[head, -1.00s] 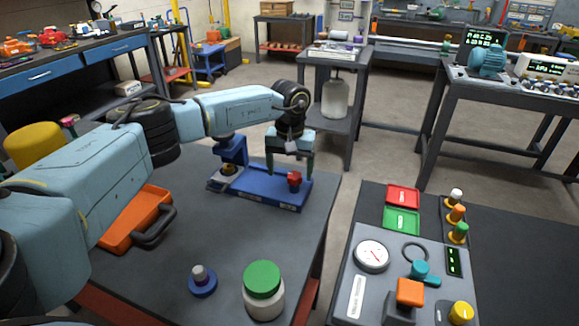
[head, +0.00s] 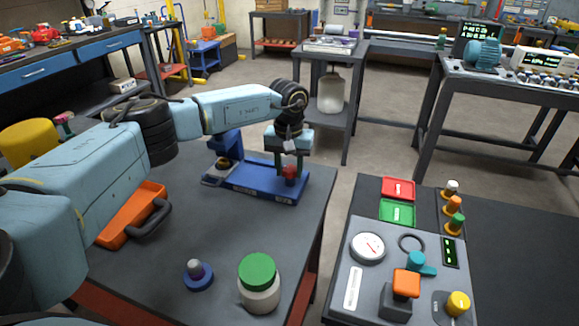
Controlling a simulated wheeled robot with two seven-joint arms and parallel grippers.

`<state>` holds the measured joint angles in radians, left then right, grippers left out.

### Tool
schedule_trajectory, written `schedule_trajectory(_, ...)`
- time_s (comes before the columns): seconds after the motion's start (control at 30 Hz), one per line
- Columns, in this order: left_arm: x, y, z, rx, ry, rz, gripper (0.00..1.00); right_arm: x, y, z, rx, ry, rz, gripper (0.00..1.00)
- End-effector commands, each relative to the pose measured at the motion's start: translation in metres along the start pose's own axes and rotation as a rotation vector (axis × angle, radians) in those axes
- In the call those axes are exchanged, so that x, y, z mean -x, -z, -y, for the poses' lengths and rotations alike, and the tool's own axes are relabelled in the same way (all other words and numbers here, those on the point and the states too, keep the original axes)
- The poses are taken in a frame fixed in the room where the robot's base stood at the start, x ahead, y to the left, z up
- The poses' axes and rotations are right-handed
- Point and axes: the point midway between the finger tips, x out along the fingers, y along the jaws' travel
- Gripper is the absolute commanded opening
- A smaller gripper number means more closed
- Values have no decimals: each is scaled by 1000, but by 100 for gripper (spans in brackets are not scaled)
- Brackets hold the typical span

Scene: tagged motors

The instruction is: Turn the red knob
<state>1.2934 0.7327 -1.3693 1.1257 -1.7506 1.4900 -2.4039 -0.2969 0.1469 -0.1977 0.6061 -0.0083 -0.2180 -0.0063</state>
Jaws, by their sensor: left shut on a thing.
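The red knob (head: 290,173) stands at the right end of a blue fixture (head: 262,186) on the dark table at the left. My left gripper (head: 290,166) reaches over it from above with its fingers pointing down. The fingers are shut on the red knob, which shows partly between and below them. How far the knob is turned is too small to tell. My right gripper is not in view.
An orange tray (head: 118,226) with a dark handle lies under my left arm. A green-lidded jar (head: 259,284) and a blue-based peg (head: 198,275) stand at the table's front. A control panel (head: 384,262) is on the right table, across a gap.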

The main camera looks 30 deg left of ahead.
Motion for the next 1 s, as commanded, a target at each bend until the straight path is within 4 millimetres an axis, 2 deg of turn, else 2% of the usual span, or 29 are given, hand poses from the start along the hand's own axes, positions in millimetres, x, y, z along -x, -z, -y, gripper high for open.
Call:
schedule_trajectory(0.03,2,4,15,25,22,-6,22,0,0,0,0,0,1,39)
schedule_trajectory(0.23,2,4,15,25,23,-6,26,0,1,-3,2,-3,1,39)
schedule_trajectory(0.47,3,5,13,39,23,-6,26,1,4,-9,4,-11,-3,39)
schedule_trajectory(0.67,4,4,12,240,22,-7,24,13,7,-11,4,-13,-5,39)
schedule_trajectory(0.7,3,4,12,244,21,-8,44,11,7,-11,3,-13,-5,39)
schedule_trajectory(0.9,2,4,11,237,20,-8,71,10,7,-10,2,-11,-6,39)
schedule_trajectory(1.0,1,3,8,232,18,-7,81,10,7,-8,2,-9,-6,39)
